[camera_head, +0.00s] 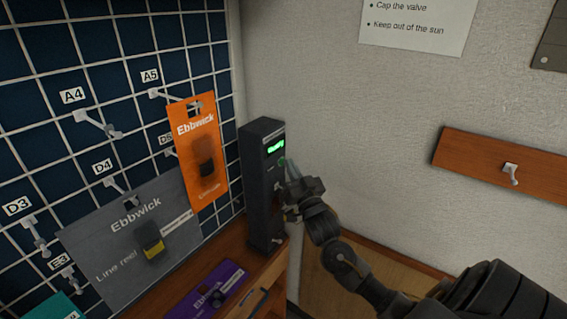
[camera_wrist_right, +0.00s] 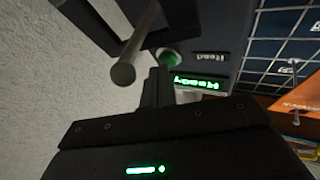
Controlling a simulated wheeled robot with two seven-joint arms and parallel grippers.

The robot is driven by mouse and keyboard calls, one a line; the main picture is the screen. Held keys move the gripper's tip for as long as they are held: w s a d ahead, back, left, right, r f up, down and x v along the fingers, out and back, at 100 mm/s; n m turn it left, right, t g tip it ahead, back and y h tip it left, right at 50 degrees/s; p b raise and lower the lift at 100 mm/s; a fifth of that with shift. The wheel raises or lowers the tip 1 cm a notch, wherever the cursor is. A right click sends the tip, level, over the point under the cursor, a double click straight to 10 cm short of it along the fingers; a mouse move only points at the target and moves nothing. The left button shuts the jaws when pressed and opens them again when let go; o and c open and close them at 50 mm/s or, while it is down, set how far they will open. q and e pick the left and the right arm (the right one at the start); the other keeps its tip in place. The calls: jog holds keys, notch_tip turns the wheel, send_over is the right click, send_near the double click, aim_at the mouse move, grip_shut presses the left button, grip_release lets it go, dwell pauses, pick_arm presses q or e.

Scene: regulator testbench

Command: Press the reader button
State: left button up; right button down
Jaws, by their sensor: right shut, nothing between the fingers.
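The reader is a tall dark grey box (camera_head: 259,200) standing on the wooden ledge against the wall, with a lit green display (camera_head: 275,147) near its top. Its round green button (camera_head: 282,162) is just below the display. In the right wrist view the button (camera_wrist_right: 170,58) shows just beyond the fingertips, with the lit display (camera_wrist_right: 197,84) beside it. My right gripper (camera_head: 288,172) is shut and empty, its tips at the reader's front close to the button. I cannot tell whether they touch it. My left gripper is out of view.
A blue grid board with hooks fills the left, holding an orange Ebbwick card (camera_head: 197,150) and a grey Line reel card (camera_head: 110,245). A purple card (camera_head: 205,292) lies on the ledge. A wooden hook rail (camera_head: 480,160) is on the right wall.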

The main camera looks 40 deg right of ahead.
jog(key=shift+w+a, duration=0.1)
jog(key=shift+w, duration=0.1)
jog(key=shift+s, duration=0.15)
dwell(0.5)
jog(key=shift+s+d+p, duration=0.3)
jog(key=shift+s+p, duration=0.1)
jog(key=shift+s, duration=0.3)
jog(key=s, duration=0.1)
jog(key=s+d+p, duration=0.1)
jog(key=s, duration=0.2)
jog(key=shift+s+d, duration=0.25)
jog(key=shift+s, duration=0.1)
dwell(0.4)
